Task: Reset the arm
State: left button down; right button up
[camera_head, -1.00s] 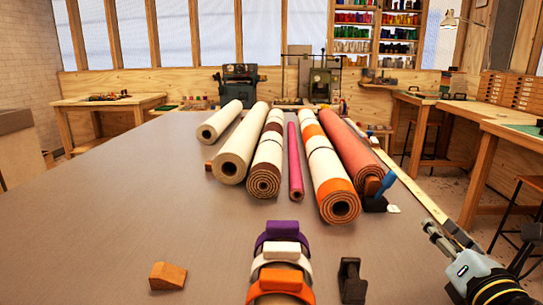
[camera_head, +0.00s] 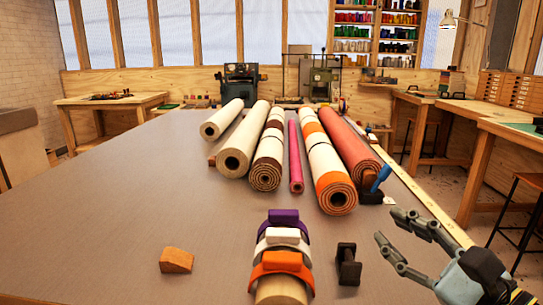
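My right gripper (camera_head: 384,226) is at the lower right of the head view, over the table's right side. Its two dark fingers are spread apart with nothing between them. Several rolls lie side by side on the table beyond it: cream rolls (camera_head: 238,150), a brown-and-cream roll (camera_head: 266,166), a thin pink roll (camera_head: 295,158), an orange-and-cream roll (camera_head: 326,165) and a red roll (camera_head: 350,145). My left gripper is not in view.
A blue-handled tool (camera_head: 380,179) lies by the red roll. The table's left side (camera_head: 110,220) is clear.

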jog(key=s+a+f+n+g+h, duration=0.1)
jog(key=s+a+f+n+g, duration=0.1)
jog(key=s+f+n+g, duration=0.5)
jog(key=s+a+f+n+g, duration=0.15)
jog(key=s+n, duration=0.25)
jog(key=n, duration=0.6)
jog(key=s+d+f+n+g+h, duration=0.3)
jog(key=s+d+n+g+h, duration=0.35)
jog(key=s+d, duration=0.55)
jog(key=s+d+f+h+b, duration=0.1)
jog(key=d+f+h+b, duration=0.2)
jog(key=f, duration=2.8)
jog(key=s+d+f+y+b, duration=0.1)
jog(key=s+f+b, duration=0.3)
jog(key=s+f, duration=1.4)
jog(key=shift+f+g+b, duration=0.4)
jog(key=shift+f, duration=0.45)
